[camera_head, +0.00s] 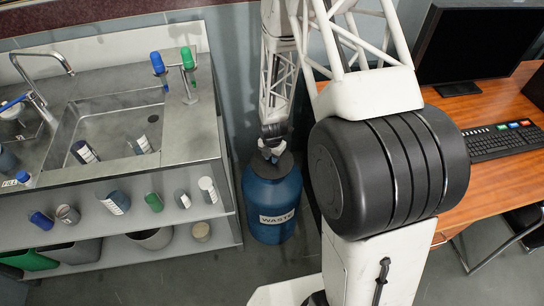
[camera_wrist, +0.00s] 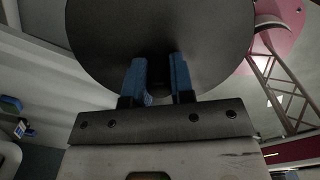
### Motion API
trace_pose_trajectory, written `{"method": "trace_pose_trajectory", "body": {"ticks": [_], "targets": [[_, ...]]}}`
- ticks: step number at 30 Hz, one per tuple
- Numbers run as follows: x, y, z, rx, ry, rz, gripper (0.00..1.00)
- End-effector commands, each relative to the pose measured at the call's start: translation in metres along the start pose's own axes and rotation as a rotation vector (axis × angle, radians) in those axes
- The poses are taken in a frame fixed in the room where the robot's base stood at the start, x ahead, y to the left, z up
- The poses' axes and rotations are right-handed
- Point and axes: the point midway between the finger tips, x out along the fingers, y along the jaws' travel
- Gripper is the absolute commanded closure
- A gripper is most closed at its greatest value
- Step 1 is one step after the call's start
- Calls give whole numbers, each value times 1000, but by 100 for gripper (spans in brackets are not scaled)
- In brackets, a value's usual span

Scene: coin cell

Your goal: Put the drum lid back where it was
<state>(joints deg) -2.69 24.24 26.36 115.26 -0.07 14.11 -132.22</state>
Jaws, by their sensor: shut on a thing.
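The blue drum (camera_head: 271,205) with a white WASTE label stands upright on the floor between the sink unit and the desk. The dark round drum lid (camera_head: 283,166) shows at the drum's mouth, partly covered by my gripper (camera_head: 271,152). In the wrist view the lid (camera_wrist: 160,35) is a large dark disc right before the fingers. My gripper (camera_wrist: 160,85) has its two blue fingers shut on the lid near its middle; the gripped part is mostly hidden. I cannot tell whether the lid rests flat on the rim or is slightly above it.
The steel sink unit (camera_head: 205,145) stands close left of the drum, with several bottles and cups in its basin and on its lower shelf (camera_head: 130,225). The wooden desk (camera_head: 490,150) with monitor and keyboard (camera_head: 500,141) is at right. Bare floor (camera_head: 215,275) lies in front of the drum.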

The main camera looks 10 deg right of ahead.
Motion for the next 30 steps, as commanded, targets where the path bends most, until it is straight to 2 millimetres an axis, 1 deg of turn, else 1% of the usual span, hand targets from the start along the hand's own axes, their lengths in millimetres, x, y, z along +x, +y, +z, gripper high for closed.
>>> {"method": "trace_pose_trajectory", "body": {"ticks": [4,5,9,20,26,30], "targets": [[3,0,0,0,1,-1,100],[3,0,0,0,0,0,73],[2,0,0,0,0,0,52],[1,0,0,0,0,0,52],[-6,0,0,0,0,0,52],[-16,0,0,0,0,1,52]]}}
